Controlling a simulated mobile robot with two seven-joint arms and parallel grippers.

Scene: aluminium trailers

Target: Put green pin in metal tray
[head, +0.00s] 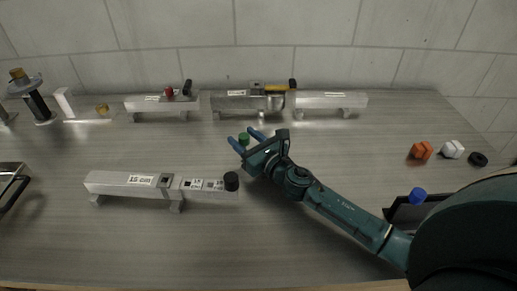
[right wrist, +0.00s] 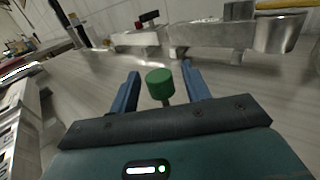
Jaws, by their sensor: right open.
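The green pin (head: 244,139) stands on the table near the middle in the head view. In the right wrist view the green pin (right wrist: 160,84) shows a round green head on a thin brownish stem. My right gripper (head: 246,140) is open, its two blue fingers on either side of the pin; in the right wrist view (right wrist: 161,90) gaps show between the pin's head and both fingers. A shiny metal piece with a dark edge (head: 10,182), possibly the metal tray, is cut off at the left edge of the head view. My left gripper is not in view.
Aluminium rails stand along the back (head: 335,100) and at front left (head: 135,185). Orange (head: 420,150), white (head: 452,149) and black (head: 478,159) pieces lie at the right. A blue-capped item (head: 417,195) is near my right arm. The front middle table is clear.

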